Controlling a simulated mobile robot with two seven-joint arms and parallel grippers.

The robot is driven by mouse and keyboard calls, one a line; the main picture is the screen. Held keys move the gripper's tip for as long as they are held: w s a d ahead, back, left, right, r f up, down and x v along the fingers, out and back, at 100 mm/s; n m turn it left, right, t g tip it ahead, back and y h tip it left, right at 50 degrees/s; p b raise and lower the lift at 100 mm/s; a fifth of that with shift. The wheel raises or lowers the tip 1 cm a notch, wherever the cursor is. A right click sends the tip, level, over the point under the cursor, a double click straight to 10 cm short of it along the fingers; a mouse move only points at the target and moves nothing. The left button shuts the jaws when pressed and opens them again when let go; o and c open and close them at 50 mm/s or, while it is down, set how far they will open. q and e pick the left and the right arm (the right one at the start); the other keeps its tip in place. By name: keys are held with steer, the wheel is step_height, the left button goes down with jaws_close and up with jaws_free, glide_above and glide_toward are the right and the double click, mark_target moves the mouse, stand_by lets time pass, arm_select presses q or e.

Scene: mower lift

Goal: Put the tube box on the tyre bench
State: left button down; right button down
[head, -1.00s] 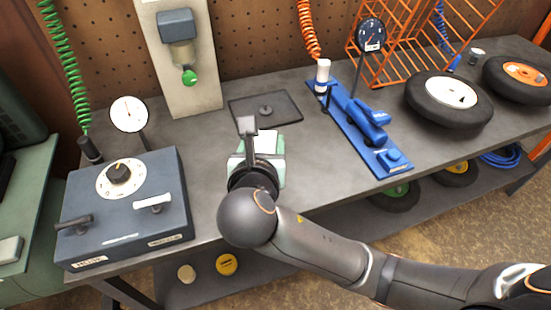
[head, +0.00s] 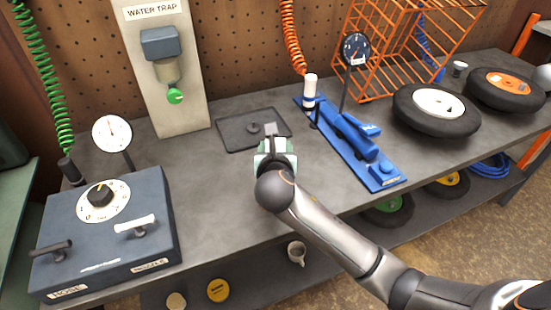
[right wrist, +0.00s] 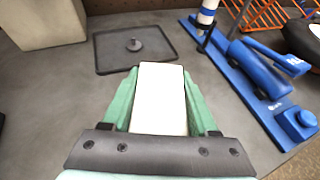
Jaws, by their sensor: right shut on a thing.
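I cannot tell whether the box touches the bench top. My left gripper is not in view.
The dark mat (head: 235,138) with a small knob lies behind. A blue tool stand (head: 365,160) is to the right, then two tyres (head: 436,124). A dark blue control box (head: 105,235) stands left. The bench top between control box and gripper is clear.

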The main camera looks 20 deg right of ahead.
step_height(320, 180, down, 2)
steer(key=shift+f, duration=0.1)
steer(key=shift+f+b, duration=0.3)
steer(key=shift+f, duration=0.15)
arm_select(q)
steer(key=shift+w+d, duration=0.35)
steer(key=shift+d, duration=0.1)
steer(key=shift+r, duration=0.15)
arm_select(e)
steer(key=shift+f, duration=0.1)
steer(key=shift+c, duration=0.8)
jaws_free()
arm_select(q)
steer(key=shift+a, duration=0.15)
